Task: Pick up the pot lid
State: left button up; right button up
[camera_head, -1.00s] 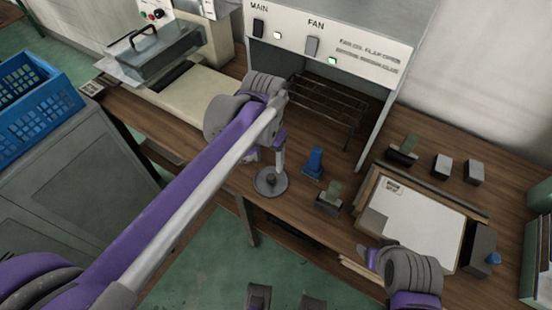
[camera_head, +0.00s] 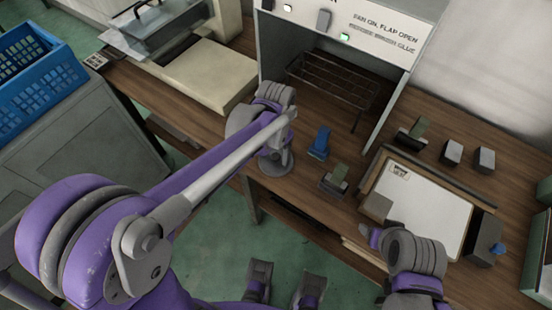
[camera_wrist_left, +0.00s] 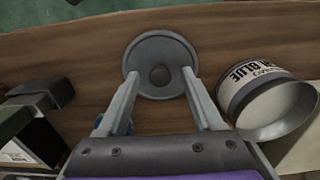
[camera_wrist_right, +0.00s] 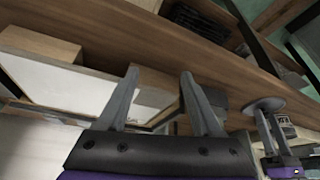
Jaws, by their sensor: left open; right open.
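The pot lid (camera_wrist_left: 148,52) is a grey round disc with a dark knob, lying on the wooden bench near its edge. In the head view the lid (camera_head: 286,164) is partly hidden behind my left wrist. My left gripper (camera_wrist_left: 160,72) is open, its fingers pointing at the lid, one on each side of the knob; I cannot tell whether they touch it. The lid also shows in the right wrist view (camera_wrist_right: 262,103), beside the left fingers. My right gripper (camera_wrist_right: 160,73) is open and empty, near the white panel board.
A lettered can (camera_wrist_left: 272,93) stands right of the lid in the left wrist view. A blue object (camera_head: 320,143) and a grey-green block (camera_head: 335,180) are nearby. A white board (camera_head: 425,208) lies to the right. A wire rack (camera_head: 335,82) sits under the hood.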

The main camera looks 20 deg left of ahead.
pick_arm(q)
grip_shut()
dwell(0.3)
